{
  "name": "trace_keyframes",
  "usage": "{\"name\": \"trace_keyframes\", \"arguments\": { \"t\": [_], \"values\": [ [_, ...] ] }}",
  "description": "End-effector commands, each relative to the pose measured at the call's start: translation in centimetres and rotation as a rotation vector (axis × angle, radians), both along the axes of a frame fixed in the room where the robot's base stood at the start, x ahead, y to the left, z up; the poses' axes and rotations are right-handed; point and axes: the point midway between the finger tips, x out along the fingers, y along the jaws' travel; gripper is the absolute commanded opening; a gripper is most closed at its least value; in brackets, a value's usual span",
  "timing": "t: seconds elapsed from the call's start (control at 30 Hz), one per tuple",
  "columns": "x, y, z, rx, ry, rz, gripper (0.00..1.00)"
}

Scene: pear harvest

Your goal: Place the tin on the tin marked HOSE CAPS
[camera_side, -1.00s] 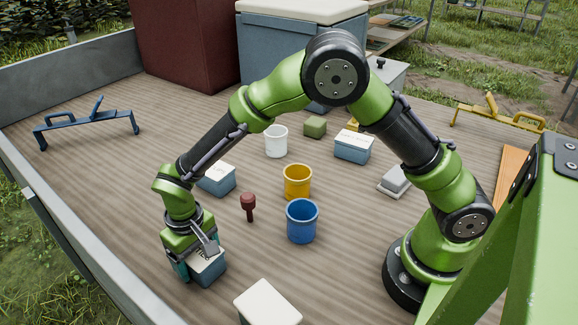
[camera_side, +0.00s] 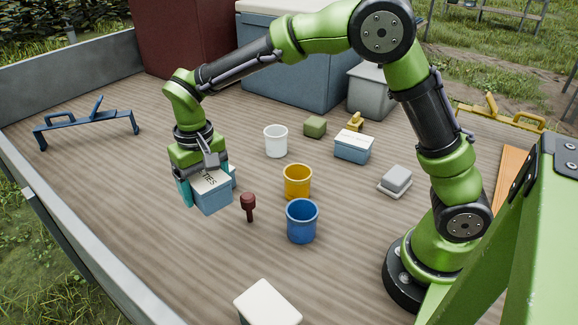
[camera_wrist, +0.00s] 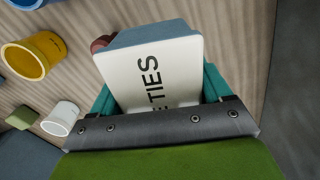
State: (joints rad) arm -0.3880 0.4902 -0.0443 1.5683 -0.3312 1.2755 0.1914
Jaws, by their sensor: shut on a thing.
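My gripper (camera_side: 208,188) is shut on a blue tin (camera_side: 213,200) with a white lid, held above the deck. In the wrist view the held tin (camera_wrist: 165,70) sits between the teal fingers, and its lid shows letters ending in "E TIES". A third blue, white-lidded tin (camera_side: 353,150) stands right of the white cup, with lid writing too small to read. A pale-lidded tin (camera_side: 267,303) is cut off at the front edge. I cannot read HOSE CAPS on any lid.
A dark red mallet-like tool (camera_side: 248,205), a yellow cup (camera_side: 297,182) and a blue cup (camera_side: 301,221) stand right of my gripper. A white cup (camera_side: 275,141) and green block (camera_side: 315,127) are farther back. The deck's left front is clear.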

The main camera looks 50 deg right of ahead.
Motion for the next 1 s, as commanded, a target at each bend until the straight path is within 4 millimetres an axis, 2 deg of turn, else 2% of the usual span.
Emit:
{"name": "trace_keyframes", "arguments": {
  "t": [0.03,0.17,0.27,0.4,0.47,0.6,0.7,0.8,0.9,1.0],
  "values": [
    [0.5,-3.0,0.6,0.0,-0.004,-0.066,0.38],
    [0.4,-10.1,1.6,0.0,-0.003,-0.231,0.38],
    [-0.8,-15.5,2.1,0.001,-0.002,-0.365,0.38],
    [-3.7,-22.6,2.6,0.001,-0.002,-0.568,0.38],
    [-5.4,-25.4,2.7,0.001,-0.002,-0.659,0.38],
    [-10.6,-31.0,2.7,0.001,-0.002,-0.885,0.38],
    [-14.8,-33.8,2.4,0.001,-0.002,-1.044,0.38],
    [-18.5,-35.3,1.8,0.002,-0.001,-1.181,0.38],
    [-21.3,-35.7,1.1,0.003,0.001,-1.282,0.38],
    [-22.6,-35.2,0.4,0.002,0.001,-1.327,0.38]
  ]
}}
